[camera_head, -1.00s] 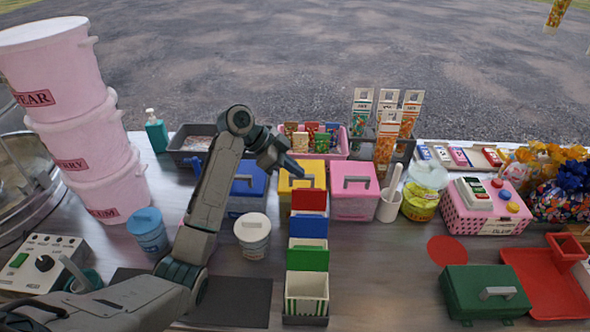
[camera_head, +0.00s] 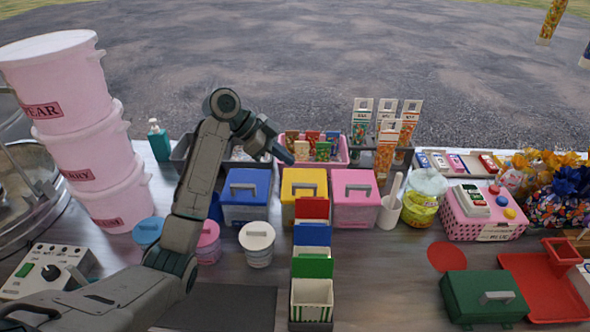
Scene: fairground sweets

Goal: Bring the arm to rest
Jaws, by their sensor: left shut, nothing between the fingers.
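My left arm comes in from the lower left and bends at an elbow near the top. Its left gripper (camera_head: 284,152) is shut and empty. It is raised over the back of the counter, in front of the pink tray and above the gap between the blue lidded box (camera_head: 246,212) and the yellow lidded box (camera_head: 304,200). It touches nothing that I can make out. My right gripper is not in view.
Stacked pink tubs (camera_head: 73,90) stand at the left. A pink lidded box (camera_head: 354,212), card stand (camera_head: 311,306), white-lidded tub (camera_head: 258,257) and green case (camera_head: 484,302) fill the counter. Bare counter (camera_head: 385,285) lies right of the card stand.

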